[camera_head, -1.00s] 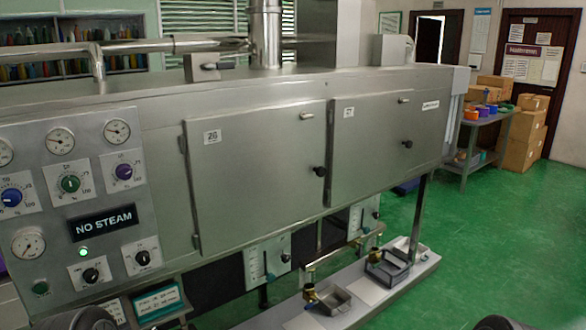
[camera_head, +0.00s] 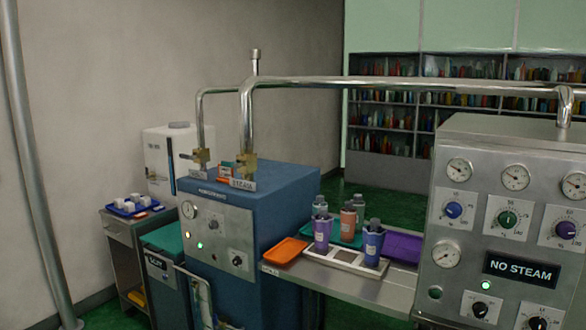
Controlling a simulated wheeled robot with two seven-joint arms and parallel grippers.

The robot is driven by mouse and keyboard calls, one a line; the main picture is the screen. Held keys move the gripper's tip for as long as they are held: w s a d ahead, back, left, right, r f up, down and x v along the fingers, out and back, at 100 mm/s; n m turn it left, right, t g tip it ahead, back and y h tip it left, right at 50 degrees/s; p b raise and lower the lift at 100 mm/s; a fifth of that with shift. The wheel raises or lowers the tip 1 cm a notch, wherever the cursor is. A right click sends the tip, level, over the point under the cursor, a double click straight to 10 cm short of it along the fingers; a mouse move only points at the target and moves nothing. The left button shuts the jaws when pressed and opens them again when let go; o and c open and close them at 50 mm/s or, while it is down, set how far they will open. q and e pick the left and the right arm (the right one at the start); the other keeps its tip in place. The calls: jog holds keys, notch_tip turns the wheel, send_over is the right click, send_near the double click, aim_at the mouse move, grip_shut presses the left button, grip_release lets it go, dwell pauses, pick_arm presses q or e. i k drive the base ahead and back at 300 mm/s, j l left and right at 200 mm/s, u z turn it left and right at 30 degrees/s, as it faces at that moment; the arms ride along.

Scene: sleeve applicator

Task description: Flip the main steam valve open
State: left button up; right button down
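A brass valve (camera_head: 246,162) sits at the foot of a vertical steel pipe on top of the blue boiler cabinet (camera_head: 262,203). A small tag reading like STEAM (camera_head: 243,184) is in front of it. The handle positions are too small to tell. The NO STEAM sign (camera_head: 521,269) is on the steel machine's control panel at the right. Neither of my grippers shows in the head view.
A steel shelf (camera_head: 350,283) with bottles, an orange tray (camera_head: 284,251) and a purple tray (camera_head: 401,247) joins the boiler to the machine. A side table (camera_head: 128,228) stands left. A grey pole (camera_head: 35,180) rises at the far left.

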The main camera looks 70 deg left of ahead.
aim_at(227, 164)
jog(key=l+u, duration=0.1)
jog(key=u, duration=2.65)
jog(key=l, duration=0.1)
